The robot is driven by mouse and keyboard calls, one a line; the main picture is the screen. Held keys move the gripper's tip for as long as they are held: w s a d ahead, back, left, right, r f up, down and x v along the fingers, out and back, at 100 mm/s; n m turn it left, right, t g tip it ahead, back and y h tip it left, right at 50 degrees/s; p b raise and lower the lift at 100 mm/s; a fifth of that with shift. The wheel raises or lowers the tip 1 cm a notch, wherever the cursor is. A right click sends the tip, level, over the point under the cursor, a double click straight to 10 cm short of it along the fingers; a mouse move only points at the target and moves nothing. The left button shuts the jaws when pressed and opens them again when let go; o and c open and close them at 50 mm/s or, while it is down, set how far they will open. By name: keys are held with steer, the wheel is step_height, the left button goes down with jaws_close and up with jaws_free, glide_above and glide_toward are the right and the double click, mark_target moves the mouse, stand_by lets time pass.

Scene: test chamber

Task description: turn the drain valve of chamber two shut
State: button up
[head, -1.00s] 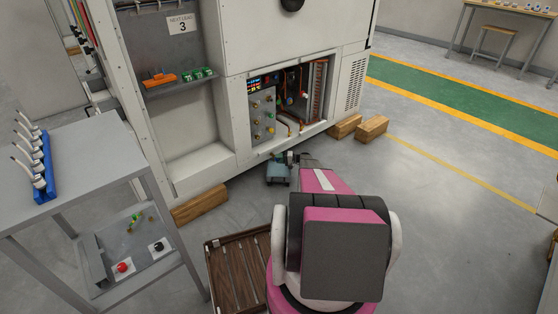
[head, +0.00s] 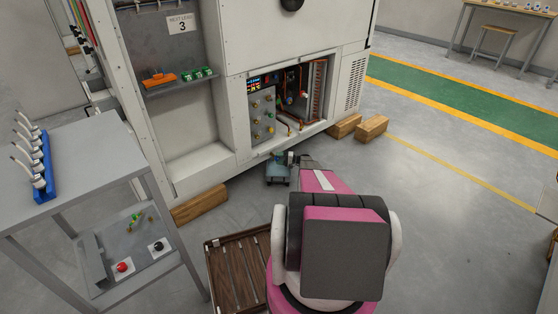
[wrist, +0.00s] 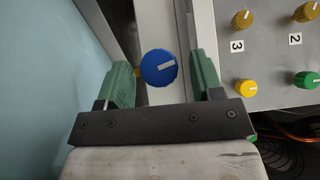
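A grey valve panel (wrist: 275,65) lies to the right, with brass knobs beside labels 3 and 2, a yellow knob (wrist: 246,88) and a green knob (wrist: 306,80). In the head view, my gripper (head: 287,157) is low before the cabinet, below the panel (head: 257,117). No label shows which knob is chamber two's drain.
The white cabinet (head: 293,50) fills the area ahead, its lower bay open with pipes. Wooden blocks (head: 371,127) lie on the floor at its right, another (head: 200,204) at its left. A grey trolley (head: 75,150) stands left.

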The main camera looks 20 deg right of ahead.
steer(key=v, duration=1)
steer(key=shift+d, duration=0.3)
steer(key=shift+s, duration=0.15)
steer(key=s+a+m+t+h, duration=0.3)
steer(key=a+m+t+h, duration=0.15)
steer(key=m, duration=0.85)
steer(key=s+a+m+t+h, duration=0.3)
steer(key=m+t+h, duration=0.25)
steer(key=m, duration=0.85)
steer(key=shift+g, duration=0.3)
steer(key=x, duration=1.1)
steer(key=shift+w+d, duration=0.1)
steer(key=shift+d, duration=0.2)
